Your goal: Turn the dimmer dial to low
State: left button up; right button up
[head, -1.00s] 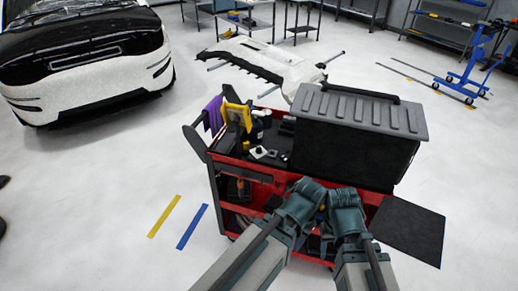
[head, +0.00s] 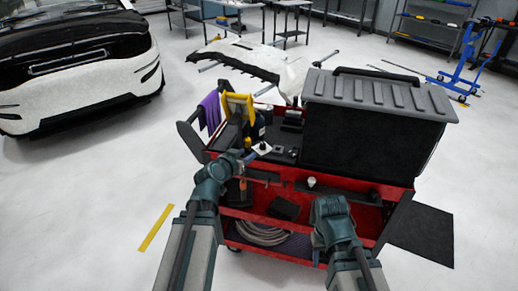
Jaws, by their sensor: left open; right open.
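A small white plate with a dark knob on it (head: 262,148) lies on the cart top, left of the big black box; it looks like the dimmer dial, but its setting is too small to read. My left gripper (head: 250,156) is open at the cart's front edge, close to the front left of the plate. I cannot tell whether it touches the plate. My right gripper (head: 317,254) is open and low in front of the cart's shelves, well apart from the plate. The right wrist partly hides its fingers.
A yellow-framed work light (head: 238,106) and dark bottles stand behind the plate. A purple cloth (head: 210,110) hangs at the cart's left. The black box with a grey ribbed lid (head: 378,95) fills the right. A coiled hose (head: 262,234) lies on the red cart's (head: 345,188) lower shelf.

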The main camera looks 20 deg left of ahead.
aim_at(262, 146)
pick_arm(q)
jog(key=b+x, duration=0.5)
jog(key=x, duration=0.9)
jog(key=shift+d, duration=0.1)
jog(key=shift+s, duration=0.1)
jog(key=shift+c, duration=0.2)
grip_shut()
